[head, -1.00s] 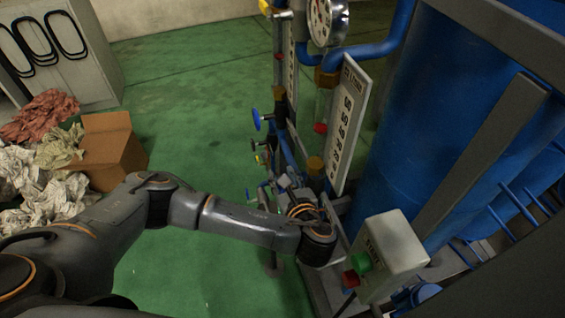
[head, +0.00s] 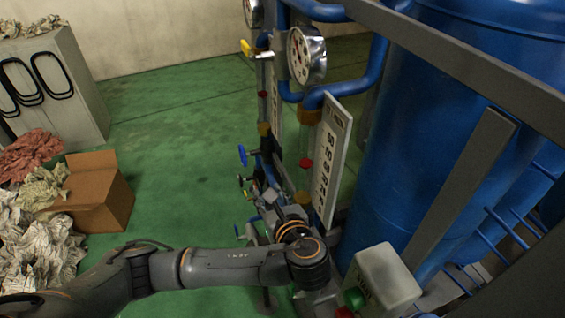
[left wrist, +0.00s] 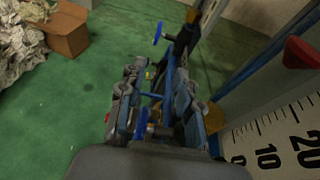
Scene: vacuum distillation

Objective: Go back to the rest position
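My left arm reaches in from the left in the head view. Its gripper (head: 268,198) is beside the pipework of the distillation rig, partly hidden by the wrist. In the left wrist view the two fingers (left wrist: 158,85) are apart, with a gap between them. Blue valve handles and a blue pipe show through and beyond that gap; I see nothing clamped. A blue round valve handle (left wrist: 159,33) is past the fingertips, and it also shows in the head view (head: 243,155). My right gripper is not in view.
A scale board (head: 332,160), pressure gauge (head: 305,54) and blue tank (head: 415,150) stand close on the right. A button box (head: 386,279) is near my wrist. A cardboard box (head: 98,192) and crumpled heaps lie left. Green floor between is clear.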

